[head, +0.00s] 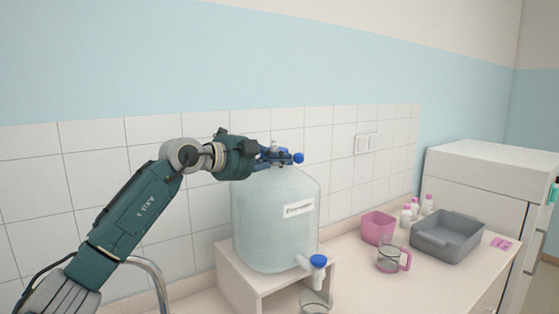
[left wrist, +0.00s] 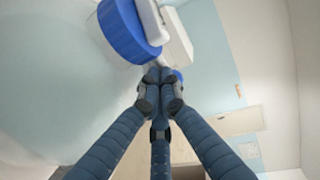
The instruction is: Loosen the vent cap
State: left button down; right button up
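A large clear carboy (head: 276,222) with a white label stands on a raised stand. A small blue cap (head: 298,158) shows at its top, right of my left fingertips. My left gripper (head: 280,156) is at the carboy's neck, its fingers pointing right. In the left wrist view the fingertips (left wrist: 161,84) are drawn together. A bit of blue (left wrist: 178,74) shows just behind them; whether they grip it is hidden. A large blue cap (left wrist: 130,30) with a white part is close to the fingers there. My right gripper is not in view.
The carboy's blue-handled tap (head: 318,262) is above a glass beaker (head: 315,302). To the right are a pink bin (head: 378,228), a glass jug (head: 391,257) with a pink handle, small bottles (head: 409,216) and a grey tray (head: 447,237). A tiled wall is behind.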

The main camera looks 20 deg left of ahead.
aim_at(294, 158)
pick_arm(q)
jog(key=shift+w+d, duration=0.6)
jog(key=shift+d, duration=0.15)
jog(key=shift+p+x, duration=0.55)
jog(key=shift+x, duration=0.2)
jog(key=shift+w+r, duration=0.15)
jog(key=shift+a, duration=0.15)
